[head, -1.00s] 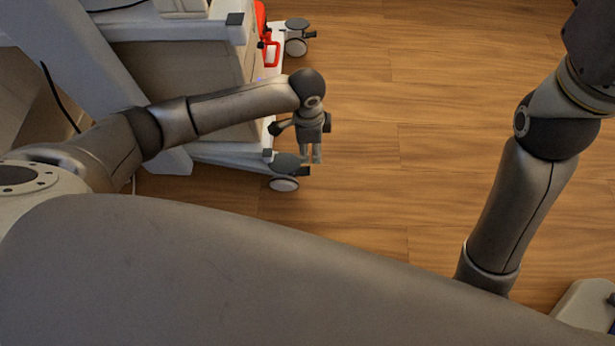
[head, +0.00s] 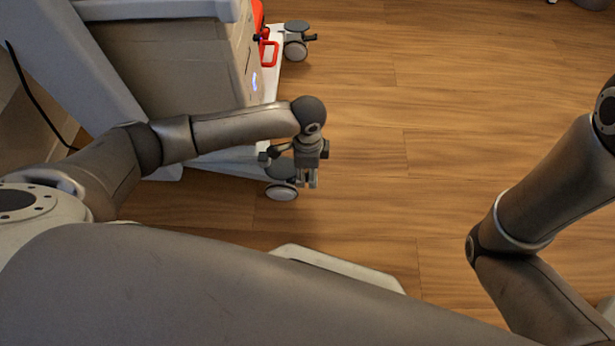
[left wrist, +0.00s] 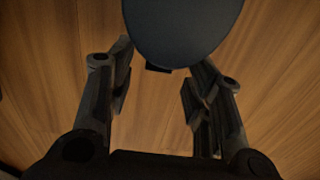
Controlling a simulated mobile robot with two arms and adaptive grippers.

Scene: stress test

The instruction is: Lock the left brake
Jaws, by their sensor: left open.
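The near caster (head: 281,192) of the white cart has a grey wheel under a dark rounded cover (head: 277,170), at the cart's lower corner in the head view. My left gripper (head: 308,184) points down just right of this caster and partly overlaps it. In the left wrist view a dark smooth rounded cover (left wrist: 183,28) with a small dark tab (left wrist: 158,69) shows at the top. The open, empty fingers of my left gripper (left wrist: 160,92) are spread on both sides below it. Contact cannot be told. My right gripper is outside the view.
The white and grey cart (head: 175,60) fills the upper left. A red handle (head: 268,52) and a far caster (head: 296,42) with a dark side tab (head: 310,37) are at its back end. The wood floor (head: 440,130) to the right is clear.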

